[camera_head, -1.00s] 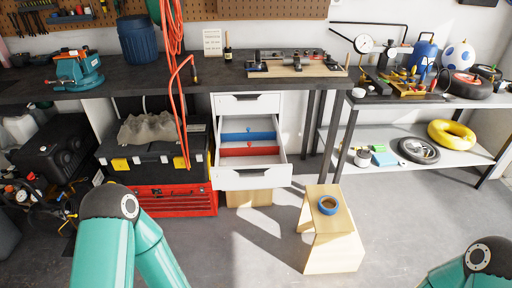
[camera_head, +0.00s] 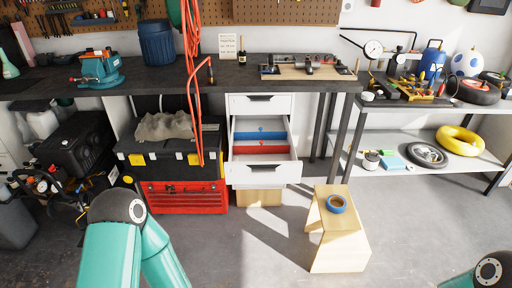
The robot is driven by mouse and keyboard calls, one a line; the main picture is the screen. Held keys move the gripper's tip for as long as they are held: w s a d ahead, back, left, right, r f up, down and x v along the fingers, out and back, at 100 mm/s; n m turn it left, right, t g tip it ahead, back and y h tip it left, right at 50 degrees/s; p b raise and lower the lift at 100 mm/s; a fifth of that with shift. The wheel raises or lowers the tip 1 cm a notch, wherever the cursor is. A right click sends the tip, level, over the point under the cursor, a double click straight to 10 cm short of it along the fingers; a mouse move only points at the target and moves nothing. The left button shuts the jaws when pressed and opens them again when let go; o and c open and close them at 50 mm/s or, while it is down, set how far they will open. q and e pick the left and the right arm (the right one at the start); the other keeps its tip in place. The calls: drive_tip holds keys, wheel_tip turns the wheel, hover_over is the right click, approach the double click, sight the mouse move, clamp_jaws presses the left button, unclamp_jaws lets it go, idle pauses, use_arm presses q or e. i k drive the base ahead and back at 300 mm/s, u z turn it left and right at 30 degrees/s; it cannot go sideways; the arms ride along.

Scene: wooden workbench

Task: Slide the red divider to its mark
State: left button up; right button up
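The red divider (camera_head: 262,150) stands crosswise inside the open white drawer (camera_head: 264,175), in front of a blue divider (camera_head: 258,136). A small knob shows on top of each divider. The mark for the red divider cannot be made out at this distance. Teal links of both my arms show at the bottom left and bottom right corner, well apart from the drawer. Neither gripper is in view.
A wooden step stool (camera_head: 338,240) with a blue tape roll (camera_head: 336,204) stands right of the drawer. A black toolbox (camera_head: 140,165) on a red tool chest (camera_head: 188,198) stands left of it. An orange cable (camera_head: 191,90) hangs nearby. Floor before the drawer is clear.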

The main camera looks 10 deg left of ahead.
sight(284, 149)
drive_tip(key=z, duration=0.1)
drive_tip(key=k, duration=0.15)
drive_tip(key=u, duration=0.4)
drive_tip(key=i, duration=1.1)
drive_tip(key=z, duration=0.35)
